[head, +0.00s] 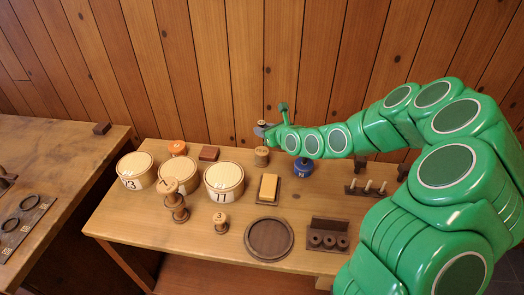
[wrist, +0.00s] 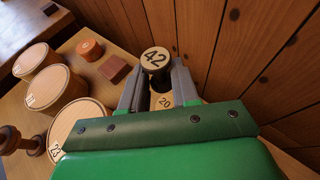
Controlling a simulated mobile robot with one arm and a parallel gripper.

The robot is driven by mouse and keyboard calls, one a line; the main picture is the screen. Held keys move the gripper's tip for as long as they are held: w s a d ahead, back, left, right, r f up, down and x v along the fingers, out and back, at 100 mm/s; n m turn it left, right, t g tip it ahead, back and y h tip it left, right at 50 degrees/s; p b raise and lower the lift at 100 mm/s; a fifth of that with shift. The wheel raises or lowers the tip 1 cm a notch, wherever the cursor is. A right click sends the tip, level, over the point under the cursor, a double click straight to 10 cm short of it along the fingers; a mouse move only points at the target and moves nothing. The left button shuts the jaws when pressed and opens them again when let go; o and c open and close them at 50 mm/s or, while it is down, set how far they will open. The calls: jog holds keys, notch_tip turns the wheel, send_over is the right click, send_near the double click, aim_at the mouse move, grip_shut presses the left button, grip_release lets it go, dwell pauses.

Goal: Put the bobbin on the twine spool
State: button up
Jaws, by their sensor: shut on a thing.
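My gripper (head: 262,131) is shut on a small dark-sided bobbin with a pale top marked 42, seen between the fingertips in the wrist view (wrist: 155,58). In the head view the gripper hides most of the bobbin. A tan spool (head: 261,157), apparently the twine spool, stands upright at the back of the table, below my gripper in the head view. In the wrist view a pale top marked 20 (wrist: 165,101) shows below the held bobbin, between the fingers. The bobbin looks apart from the spool, with a gap in the head view.
Round pale-lidded tubs (head: 224,176), an orange reel (head: 177,148) and a brown block (head: 209,153) stand to the left. A blue spool (head: 303,167) is close on the right.

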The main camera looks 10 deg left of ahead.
aim_at(264, 153)
jog(key=shift+f, duration=4)
jog(key=shift+f, duration=0.15)
jog(key=o, duration=1)
jog(key=shift+r, duration=0.2)
jog(key=v, duration=1.2)
jog(key=shift+f, duration=0.1)
